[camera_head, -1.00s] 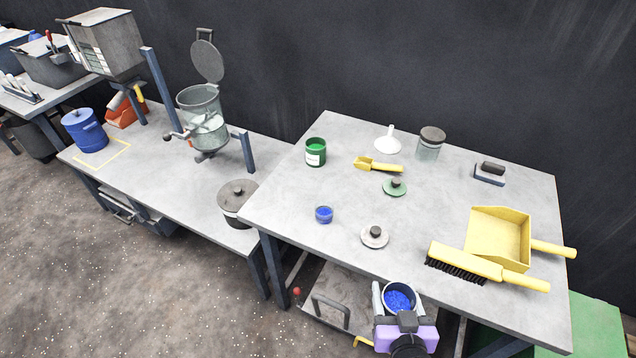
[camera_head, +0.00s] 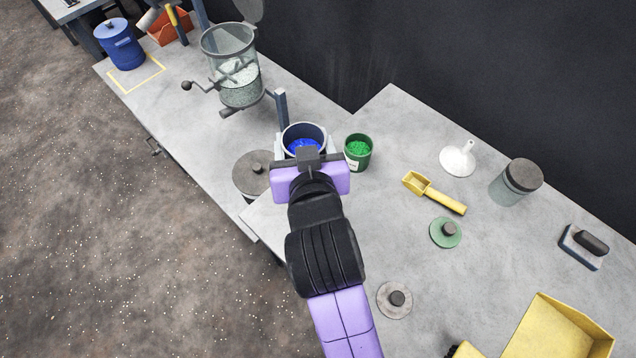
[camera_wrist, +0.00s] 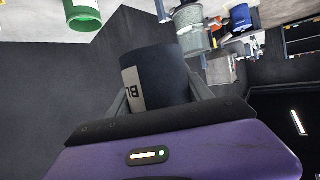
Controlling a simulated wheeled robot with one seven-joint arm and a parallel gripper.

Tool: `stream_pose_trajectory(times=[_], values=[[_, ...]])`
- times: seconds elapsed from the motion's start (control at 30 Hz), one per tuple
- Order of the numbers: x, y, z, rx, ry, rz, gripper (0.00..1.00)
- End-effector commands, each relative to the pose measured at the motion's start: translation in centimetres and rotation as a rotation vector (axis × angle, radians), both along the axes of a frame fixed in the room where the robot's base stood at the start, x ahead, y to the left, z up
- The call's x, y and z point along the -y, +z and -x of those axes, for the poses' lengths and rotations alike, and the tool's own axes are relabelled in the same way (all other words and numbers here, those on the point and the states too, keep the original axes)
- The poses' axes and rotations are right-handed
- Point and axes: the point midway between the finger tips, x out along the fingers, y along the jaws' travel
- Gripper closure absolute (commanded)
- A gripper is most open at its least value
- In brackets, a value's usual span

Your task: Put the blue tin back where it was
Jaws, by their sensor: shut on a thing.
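The blue tin (camera_head: 302,143), open at the top with blue granules in it, is held in my gripper (camera_head: 308,160) near the left end of the right-hand table. In the wrist view the dark tin (camera_wrist: 155,78) with a pale label stands between both fingers. My gripper is shut on it. I cannot tell whether its base touches the table. The green tin (camera_head: 358,153), full of green granules, stands close to its right; part of it shows in the wrist view (camera_wrist: 82,12). The small blue dish seen earlier is hidden, probably behind my arm.
A grey lidded pot (camera_head: 252,182) stands left of the tin on the lower bench. A hopper with a crank (camera_head: 232,70) is behind it.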

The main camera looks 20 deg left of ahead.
Motion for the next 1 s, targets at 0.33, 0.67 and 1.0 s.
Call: stream_pose_trajectory(times=[0.33,0.67,1.0], values=[[-0.4,-5.8,0.3,-0.003,0.011,0.007,0.9],[-0.4,-13.5,0.3,-0.001,0.011,0.003,0.9],[-0.4,-16.9,0.2,0.001,0.01,0.003,0.9]])
